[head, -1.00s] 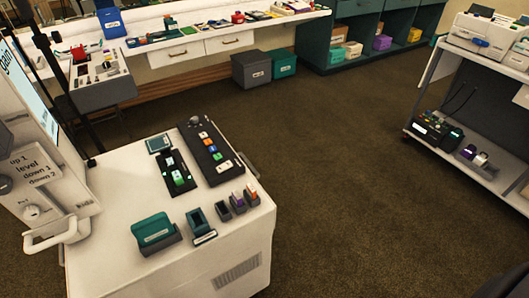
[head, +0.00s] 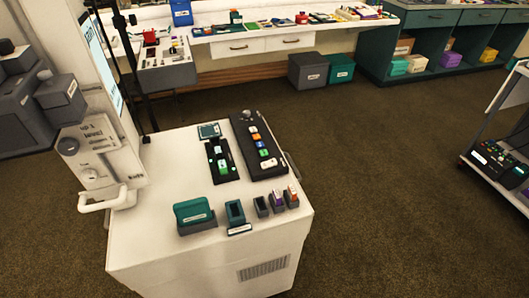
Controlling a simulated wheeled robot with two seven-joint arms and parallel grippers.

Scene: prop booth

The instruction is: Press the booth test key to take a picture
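Two dark key panels lie on top of a white cabinet (head: 160,240). The larger panel (head: 270,168) has a round knob at its far end and a column of coloured keys: orange, green, white and others. The smaller panel (head: 233,176) to its left has a green key (head: 222,165) and some light ones. Their labels are too small to read, so I cannot tell which is the booth test key. A small teal-framed display (head: 209,131) stands behind the smaller panel. Neither of my grippers is in view.
A teal box (head: 194,213), a teal holder (head: 235,213) and small grey holders (head: 262,206) line the cabinet's front. A white booth machine with a handle (head: 108,199) stands at left. Open brown carpet (head: 390,210) lies right, up to a white cart (head: 500,180).

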